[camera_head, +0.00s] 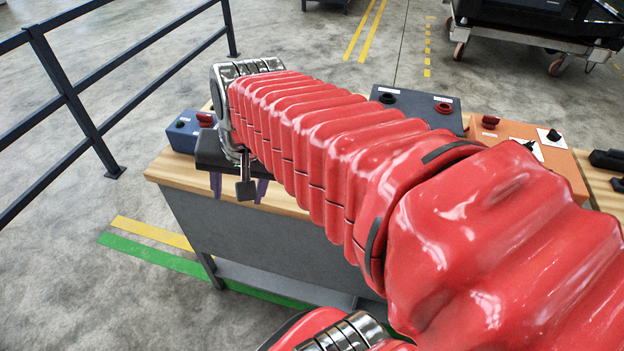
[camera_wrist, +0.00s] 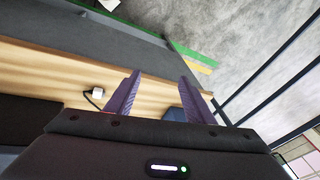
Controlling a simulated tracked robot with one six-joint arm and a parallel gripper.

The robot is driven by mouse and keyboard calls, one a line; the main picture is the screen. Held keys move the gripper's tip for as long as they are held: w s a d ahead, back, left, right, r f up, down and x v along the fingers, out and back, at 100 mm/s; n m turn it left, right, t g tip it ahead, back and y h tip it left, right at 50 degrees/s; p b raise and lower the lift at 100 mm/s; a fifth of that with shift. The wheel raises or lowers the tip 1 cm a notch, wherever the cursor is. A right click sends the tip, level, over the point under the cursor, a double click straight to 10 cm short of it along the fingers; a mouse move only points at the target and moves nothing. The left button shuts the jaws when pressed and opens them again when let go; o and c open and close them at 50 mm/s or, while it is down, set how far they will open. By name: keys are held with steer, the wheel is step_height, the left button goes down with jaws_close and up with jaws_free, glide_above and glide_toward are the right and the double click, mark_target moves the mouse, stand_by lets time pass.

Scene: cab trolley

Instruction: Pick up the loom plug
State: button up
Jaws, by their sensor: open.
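A small white piece with a dark curved lead (camera_wrist: 97,93), which looks like the loom plug, lies on the wooden bench top in the wrist view. It is left of my gripper's fingers and apart from them. I cannot make it out in the head view, where my red arm covers much of the bench. My gripper (camera_wrist: 160,76) is open, with its two purple fingers spread and nothing between them. In the head view my gripper (camera_head: 239,192) points down at the bench's front left part.
The wooden bench top (camera_head: 172,172) carries a blue box (camera_head: 183,137) at left, a dark blue box with knobs (camera_head: 418,106) behind my arm and an orange box (camera_head: 560,168) at right. A dark railing (camera_head: 72,92) stands left. A trolley (camera_head: 530,38) stands far right.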

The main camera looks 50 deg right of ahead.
steer(key=d+f+m+y, duration=0.1)
steer(key=d+f+m, duration=0.1)
steer(key=d+m, duration=0.8)
steer(key=d+f+m+y, duration=0.1)
steer(key=d+f+m, duration=0.2)
steer(key=d+m, duration=0.8)
steer(key=s+d, duration=0.1)
steer(key=d, duration=0.6)
steer(key=shift+f, duration=0.3)
steer(key=shift+d, duration=0.1)
steer(key=shift+x, duration=4.35)
steer(key=shift+x, duration=2.6)
steer(key=shift+c, duration=0.2)
